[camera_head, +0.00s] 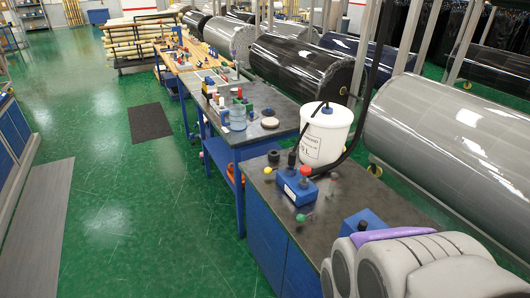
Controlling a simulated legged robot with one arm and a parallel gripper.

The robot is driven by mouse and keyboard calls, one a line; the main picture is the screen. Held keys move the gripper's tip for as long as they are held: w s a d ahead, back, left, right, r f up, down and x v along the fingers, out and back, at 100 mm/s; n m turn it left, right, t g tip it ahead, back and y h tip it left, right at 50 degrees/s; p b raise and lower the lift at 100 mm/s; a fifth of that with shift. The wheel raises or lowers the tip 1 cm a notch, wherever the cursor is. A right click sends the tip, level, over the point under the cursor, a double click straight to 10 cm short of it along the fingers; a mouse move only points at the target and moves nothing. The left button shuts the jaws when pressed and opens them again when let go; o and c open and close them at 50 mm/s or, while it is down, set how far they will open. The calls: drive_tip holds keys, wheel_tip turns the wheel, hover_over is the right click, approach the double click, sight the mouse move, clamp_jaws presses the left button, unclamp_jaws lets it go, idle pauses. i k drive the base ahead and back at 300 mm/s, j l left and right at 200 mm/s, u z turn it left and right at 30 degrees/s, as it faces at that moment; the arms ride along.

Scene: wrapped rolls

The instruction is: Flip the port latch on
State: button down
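On the near dark bench, a small blue box (297,187) carries a red knob (305,171) and a black knob (292,158). A green ball (300,217) sticks out low in front of it. A second blue box (362,222) stands nearer, partly hidden. I cannot tell which fitting is the port latch or its position. Grey rounded parts with dark round caps and a purple strip, likely my own arm, fill the lower right corner. They are in front of the bench. No gripper fingertips can be made out.
The near bench (352,188) also holds a white tub (324,135) with a black hose, behind the blue box. Workbenches with small items run back to the left. Large wrapped rolls (452,150) line the right. The green floor (140,215) on the left is mostly clear.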

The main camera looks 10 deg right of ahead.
sight(267, 171)
drive_tip(key=i+j+z, duration=0.35)
drive_tip(key=i+j, duration=0.65)
drive_tip(key=i, duration=0.05)
